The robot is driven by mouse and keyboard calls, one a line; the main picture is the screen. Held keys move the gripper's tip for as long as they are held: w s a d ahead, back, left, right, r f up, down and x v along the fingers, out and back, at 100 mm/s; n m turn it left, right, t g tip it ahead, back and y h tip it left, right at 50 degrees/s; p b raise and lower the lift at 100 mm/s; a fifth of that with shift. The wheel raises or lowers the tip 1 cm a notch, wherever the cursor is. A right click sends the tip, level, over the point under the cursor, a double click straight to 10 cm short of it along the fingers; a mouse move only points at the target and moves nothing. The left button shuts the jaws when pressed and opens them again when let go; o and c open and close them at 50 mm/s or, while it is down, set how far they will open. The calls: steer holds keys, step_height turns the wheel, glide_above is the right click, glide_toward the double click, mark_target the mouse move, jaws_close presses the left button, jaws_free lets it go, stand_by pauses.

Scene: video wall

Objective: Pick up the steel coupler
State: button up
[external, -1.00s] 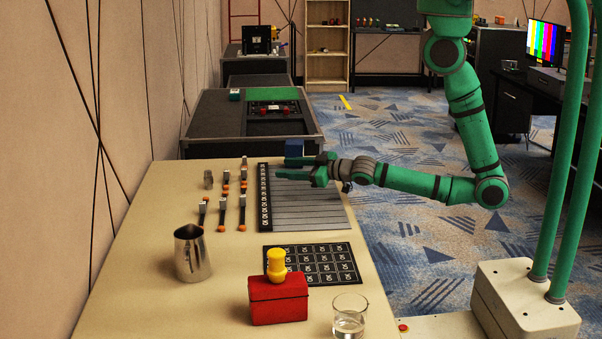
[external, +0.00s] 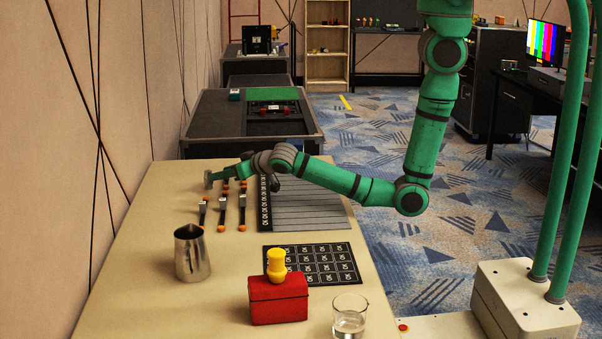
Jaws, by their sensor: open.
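The steel coupler (external: 207,179) is a small grey cylinder standing near the far left part of the beige table (external: 140,300). My gripper (external: 215,177) reaches in from the right, low over the table, with its fingertips at the coupler. The jaws are open, and the fingers partly hide the coupler. I cannot tell whether they touch it or how far it lies between them.
Several orange-ended black tools (external: 222,215) lie just in front of my gripper. A steel pitcher (external: 192,253), a red box (external: 278,298) with a yellow piece on top, and a glass beaker (external: 349,315) stand nearer. A striped grey mat (external: 310,210) lies right.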

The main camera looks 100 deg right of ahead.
mark_target(208, 179)
steer(key=shift+r+x, duration=0.15)
steer(key=shift+x, duration=1.8)
steer(key=shift+r+x, duration=0.15)
steer(key=shift+x, duration=1.8)
steer(key=shift+w, duration=0.1)
steer(key=shift+c, duration=0.2)
jaws_close()
